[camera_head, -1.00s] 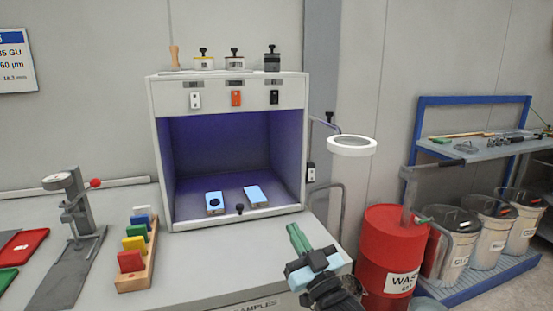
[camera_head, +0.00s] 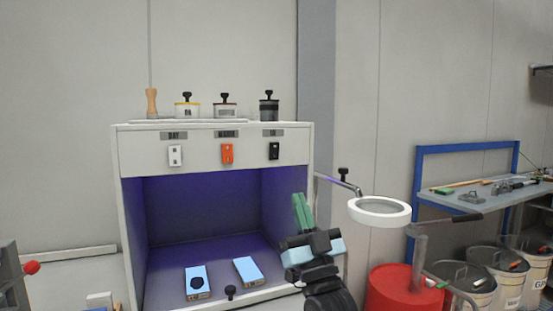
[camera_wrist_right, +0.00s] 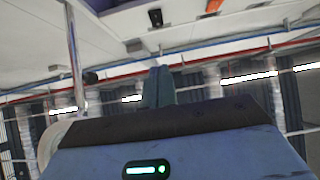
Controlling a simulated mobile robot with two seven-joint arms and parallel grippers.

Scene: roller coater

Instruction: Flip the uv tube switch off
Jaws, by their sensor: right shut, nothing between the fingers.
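The white light booth (camera_head: 215,160) has three switches on its front panel: a white one (camera_head: 175,156), an orange one (camera_head: 227,154) and a black one (camera_head: 274,151) at the right. The labels above them are too small to read surely; the inside glows violet. My right gripper (camera_head: 302,203) is shut and empty, its green fingers pointing up. In the picture it is below and right of the black switch, apart from it. In the right wrist view, the black switch (camera_wrist_right: 155,17) is beyond the fingertips (camera_wrist_right: 158,72), and the orange switch (camera_wrist_right: 214,5) is at the top edge. My left gripper is out of view.
Two blue panels (camera_head: 247,271) lie inside the booth. Several handled tools (camera_head: 225,106) stand on its top. A ring magnifier (camera_head: 380,211) on an arm is right of my gripper, above a red drum (camera_head: 397,287). Air before the panel is clear.

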